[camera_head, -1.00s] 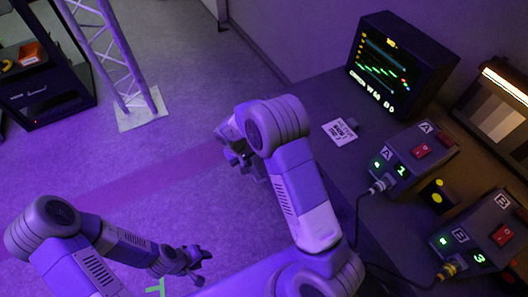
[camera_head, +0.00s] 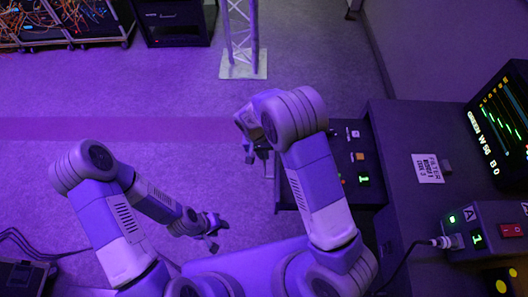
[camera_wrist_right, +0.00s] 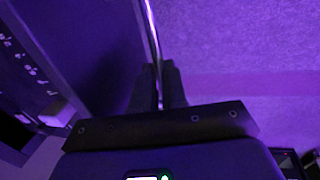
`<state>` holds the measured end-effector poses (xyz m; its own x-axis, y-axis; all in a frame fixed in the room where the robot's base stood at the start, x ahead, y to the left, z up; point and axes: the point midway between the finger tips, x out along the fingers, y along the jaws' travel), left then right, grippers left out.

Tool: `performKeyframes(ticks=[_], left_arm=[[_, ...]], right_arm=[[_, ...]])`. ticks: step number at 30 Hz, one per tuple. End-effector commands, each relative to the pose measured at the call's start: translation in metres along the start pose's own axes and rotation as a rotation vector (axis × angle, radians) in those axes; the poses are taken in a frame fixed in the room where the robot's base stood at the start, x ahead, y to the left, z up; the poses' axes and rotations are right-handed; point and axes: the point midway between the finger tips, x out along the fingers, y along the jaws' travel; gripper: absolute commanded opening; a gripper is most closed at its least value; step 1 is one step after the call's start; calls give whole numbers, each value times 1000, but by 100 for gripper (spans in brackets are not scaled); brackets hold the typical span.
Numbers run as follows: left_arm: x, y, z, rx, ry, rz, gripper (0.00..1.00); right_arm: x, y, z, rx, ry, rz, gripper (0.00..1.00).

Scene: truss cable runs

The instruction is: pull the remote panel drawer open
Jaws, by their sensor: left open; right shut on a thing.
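The remote panel drawer (camera_head: 352,185) juts out from the left side of the dark desk in the head view. Part of its top shows small buttons and a green lit digit; my right arm hides the rest. My right gripper (camera_head: 256,156) is at the drawer's outer left end. In the right wrist view my right gripper (camera_wrist_right: 159,92) is shut on a thin metallic handle bar (camera_wrist_right: 151,35), beside a dark front face (camera_wrist_right: 85,45). My left gripper (camera_head: 215,232) is open and empty over the floor, away from the drawer.
On the desk are a white label card (camera_head: 427,168), a monitor (camera_head: 505,120) and a control box A (camera_head: 490,232) with a cable. A truss foot (camera_head: 243,66) and dark racks (camera_head: 170,20) stand at the back.

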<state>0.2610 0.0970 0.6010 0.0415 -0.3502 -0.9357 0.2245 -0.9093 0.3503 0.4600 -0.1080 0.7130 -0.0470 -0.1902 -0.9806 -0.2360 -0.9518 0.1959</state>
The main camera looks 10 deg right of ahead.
Motion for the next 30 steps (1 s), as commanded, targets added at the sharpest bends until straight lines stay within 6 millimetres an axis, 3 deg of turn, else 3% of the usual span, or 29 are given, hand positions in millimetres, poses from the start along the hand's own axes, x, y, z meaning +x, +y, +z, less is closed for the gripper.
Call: performKeyframes(ticks=[8, 9, 13, 23, 30], left_arm=[[0, 0, 0, 0, 0, 0, 43], [0, 0, 0, 0, 0, 0, 43], [0, 0, 0, 0, 0, 0, 43], [-1, 0, 0, 0, 0, 0, 43], [-14, 5, 1, 0, 0, 0, 43]], right_arm=[[-1, -2, 0, 0, -1, -3, 0], [-1, -2, 0, 0, -1, -3, 17], [-1, -2, 0, -1, 0, -2, 37], [-4, -1, 0, -1, 1, -2, 38], [-42, -2, -1, -1, 3, -4, 38]])
